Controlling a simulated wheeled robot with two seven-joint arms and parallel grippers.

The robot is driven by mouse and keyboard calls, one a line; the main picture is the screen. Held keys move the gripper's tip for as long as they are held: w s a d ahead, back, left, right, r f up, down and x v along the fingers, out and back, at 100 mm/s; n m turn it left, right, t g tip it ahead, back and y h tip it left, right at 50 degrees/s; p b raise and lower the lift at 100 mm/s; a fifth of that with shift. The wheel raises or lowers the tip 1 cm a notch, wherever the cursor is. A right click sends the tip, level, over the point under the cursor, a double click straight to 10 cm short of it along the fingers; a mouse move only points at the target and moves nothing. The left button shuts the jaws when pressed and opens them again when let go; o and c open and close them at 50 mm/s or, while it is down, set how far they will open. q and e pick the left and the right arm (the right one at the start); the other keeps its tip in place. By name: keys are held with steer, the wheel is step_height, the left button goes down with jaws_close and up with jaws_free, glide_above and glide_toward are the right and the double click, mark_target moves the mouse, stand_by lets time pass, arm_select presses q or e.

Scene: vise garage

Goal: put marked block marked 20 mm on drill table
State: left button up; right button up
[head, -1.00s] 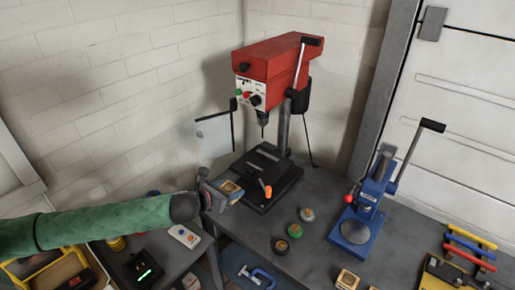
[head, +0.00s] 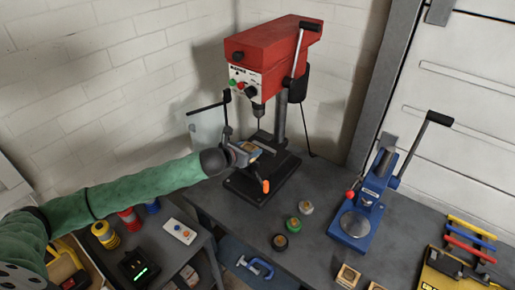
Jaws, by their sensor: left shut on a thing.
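The red drill press (head: 275,62) stands at the back of the grey bench. Its black drill table (head: 279,178) is low at the front of its column. My left gripper (head: 250,149), on the green-sleeved arm from the left, is shut on a small wooden block (head: 248,147) over the drill table's left part, below the chuck. Whether the block touches the table, I cannot tell. Its marking is too small to read. Two more wooden blocks (head: 348,276) are at the bench's front edge, one cut by the picture's bottom. My right gripper is not in view.
A clear guard (head: 205,128) hangs left of the drill. An orange-tipped handle (head: 266,186) stands at the table's front. A blue clamp (head: 255,267) lies lower.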

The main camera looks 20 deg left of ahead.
arm_select(q)
steer(key=w, duration=0.1)
steer(key=w+d, duration=0.1)
steer(key=w, duration=0.1)
steer(key=w+d, duration=0.1)
steer(key=w, duration=0.1)
steer(key=shift+f, duration=1.8)
steer(key=shift+f, duration=0.1)
steer(key=o, duration=1)
